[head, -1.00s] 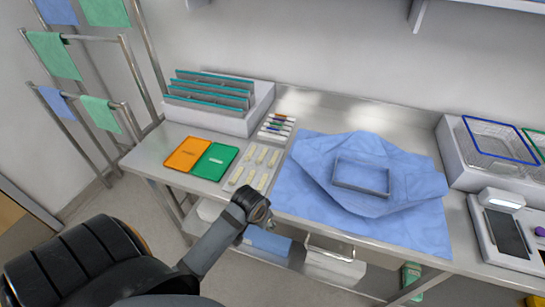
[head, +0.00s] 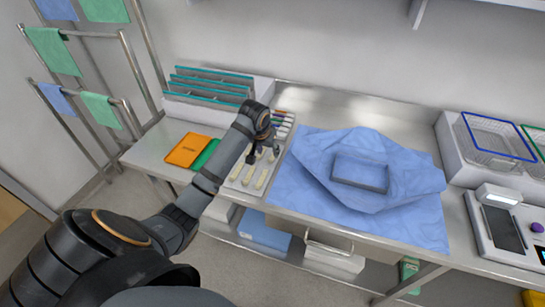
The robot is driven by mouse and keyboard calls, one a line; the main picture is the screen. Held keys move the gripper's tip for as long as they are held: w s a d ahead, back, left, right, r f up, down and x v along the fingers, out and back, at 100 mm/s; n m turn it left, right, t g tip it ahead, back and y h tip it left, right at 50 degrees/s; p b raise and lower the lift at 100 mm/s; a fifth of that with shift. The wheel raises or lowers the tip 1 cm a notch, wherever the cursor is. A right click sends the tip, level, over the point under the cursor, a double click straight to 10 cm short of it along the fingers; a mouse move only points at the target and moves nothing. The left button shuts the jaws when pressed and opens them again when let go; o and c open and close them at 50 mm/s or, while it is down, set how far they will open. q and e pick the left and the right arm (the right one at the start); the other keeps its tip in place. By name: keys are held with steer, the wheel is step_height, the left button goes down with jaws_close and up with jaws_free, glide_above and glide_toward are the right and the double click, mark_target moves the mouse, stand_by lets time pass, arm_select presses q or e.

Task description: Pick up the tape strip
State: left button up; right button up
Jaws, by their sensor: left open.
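Several cream tape strips lie on a pale grey tray (head: 233,183) on the steel table. One strip (head: 261,179) lies at the front right of the tray, and another (head: 236,172) at the left. My left gripper (head: 254,156) is open and points down over the back part of the tray, close above the strips there. My left arm and gripper hide part of the tray and its back strips. Whether a finger touches a strip cannot be told. My right gripper does not show.
A blue wrap (head: 310,190) with a grey metal frame tray (head: 360,172) in it lies right of the strips. An orange folder (head: 187,150) and a partly hidden green folder (head: 204,155) lie left. A rack (head: 208,90) stands behind. Wire baskets (head: 495,140) stand at right.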

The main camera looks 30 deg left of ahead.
mark_target(270, 160)
arm_select(q)
steer(key=x, duration=0.3)
steer(key=shift+w+f, duration=0.15)
steer(key=shift+f, duration=0.15)
steer(key=shift+a+f+p, duration=0.1)
steer(key=shift+f+p, duration=0.05)
steer(key=shift+p, duration=0.15)
steer(key=x, duration=0.2)
steer(key=p+x, duration=0.1)
steer(key=x, duration=0.1)
steer(key=shift+a, duration=0.3)
steer(key=shift+w+f, duration=0.2)
steer(key=shift+f, duration=0.15)
steer(key=c, duration=0.8)
